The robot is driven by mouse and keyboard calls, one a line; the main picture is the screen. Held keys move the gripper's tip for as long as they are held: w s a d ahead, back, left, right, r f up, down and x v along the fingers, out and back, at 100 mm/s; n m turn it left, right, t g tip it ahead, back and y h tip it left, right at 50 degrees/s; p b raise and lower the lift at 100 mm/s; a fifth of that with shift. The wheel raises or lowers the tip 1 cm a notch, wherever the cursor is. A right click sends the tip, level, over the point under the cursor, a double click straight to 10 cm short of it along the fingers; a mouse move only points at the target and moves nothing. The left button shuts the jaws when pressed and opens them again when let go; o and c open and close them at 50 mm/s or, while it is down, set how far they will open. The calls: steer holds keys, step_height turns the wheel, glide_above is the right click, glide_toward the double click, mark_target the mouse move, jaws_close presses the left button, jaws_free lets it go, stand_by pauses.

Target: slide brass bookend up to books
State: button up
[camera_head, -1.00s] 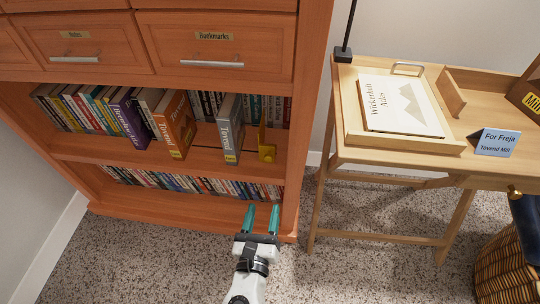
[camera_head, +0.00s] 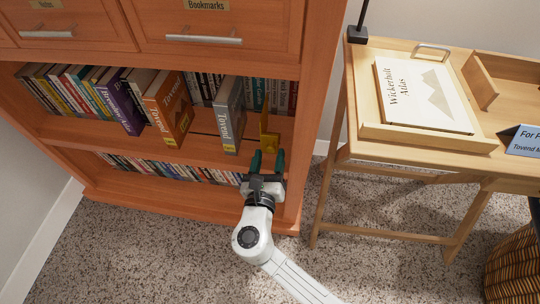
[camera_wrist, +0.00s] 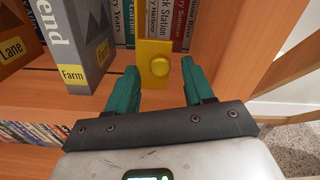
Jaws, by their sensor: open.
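The brass bookend (camera_head: 268,138) stands on the upper open shelf of the bookcase, near its right side. Its yellow plate with a round knob (camera_wrist: 158,66) faces me in the wrist view. My gripper (camera_head: 267,162) is open, with teal fingers pointing at the shelf just in front of the bookend. In the wrist view the fingertips (camera_wrist: 160,75) lie to either side of the bookend's lower part; I cannot tell whether they touch it. A grey Tovend book (camera_head: 229,115) stands left of the bookend with a gap between. An orange Tovend book (camera_head: 170,108) and a purple book (camera_head: 121,102) stand further left.
More books (camera_head: 75,88) fill the shelf's left end, and a back row stands behind. The bookcase's right upright (camera_head: 313,100) is close to the bookend. A desk with a tray (camera_head: 425,137) and the Wickerholt Atlas (camera_head: 425,95) stands right.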

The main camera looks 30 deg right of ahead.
steer(key=shift+x, duration=0.9)
jaws_close()
